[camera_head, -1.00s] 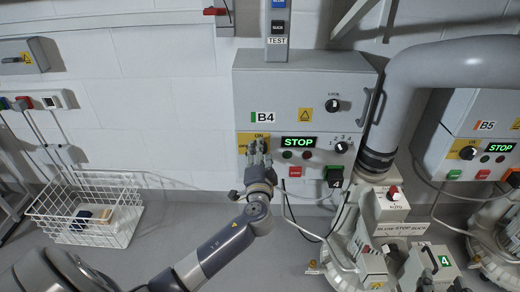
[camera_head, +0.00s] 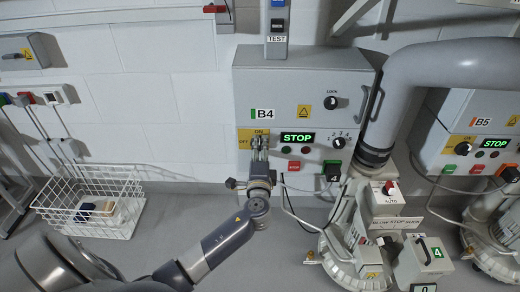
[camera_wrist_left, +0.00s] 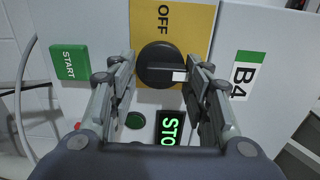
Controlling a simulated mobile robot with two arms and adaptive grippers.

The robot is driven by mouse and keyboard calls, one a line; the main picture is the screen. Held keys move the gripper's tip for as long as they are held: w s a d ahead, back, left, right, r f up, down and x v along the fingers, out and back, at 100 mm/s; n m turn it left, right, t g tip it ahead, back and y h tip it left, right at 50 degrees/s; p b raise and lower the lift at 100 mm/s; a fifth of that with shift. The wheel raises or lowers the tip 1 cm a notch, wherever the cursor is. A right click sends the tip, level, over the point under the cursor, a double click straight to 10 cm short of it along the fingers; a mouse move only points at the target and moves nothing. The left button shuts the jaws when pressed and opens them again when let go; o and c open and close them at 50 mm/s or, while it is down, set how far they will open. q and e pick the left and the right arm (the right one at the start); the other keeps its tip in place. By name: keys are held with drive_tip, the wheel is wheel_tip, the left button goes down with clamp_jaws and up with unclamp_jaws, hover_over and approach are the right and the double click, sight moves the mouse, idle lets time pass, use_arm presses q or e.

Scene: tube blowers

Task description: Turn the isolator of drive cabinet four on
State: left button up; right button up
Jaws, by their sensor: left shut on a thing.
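Drive cabinet B4 (camera_head: 290,85) is a grey box on the wall with a lit green STOP display (camera_head: 298,138). Its yellow isolator plate (camera_head: 244,137) reads ON at the top and OFF at the left; my gripper hides the knob there. In the left wrist view the round black isolator knob (camera_wrist_left: 157,62) sits between the fingers. Its white mark points right, towards the B4 label and away from OFF. My left gripper (camera_head: 260,143) is shut on the knob, its fingers on both sides. My right gripper is not in view.
A large grey pipe (camera_head: 390,95) and blower (camera_head: 350,240) stand at the right. Cabinet B5 (camera_head: 455,110) is beyond. A white wire basket (camera_head: 90,205) is at the left.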

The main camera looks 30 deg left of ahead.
use_arm(q)
drive_tip(key=shift+r, duration=0.15)
drive_tip(key=o, duration=1)
drive_tip(key=shift+o, duration=0.2)
drive_tip(key=v, duration=1.2)
drive_tip(key=shift+a, duration=0.1)
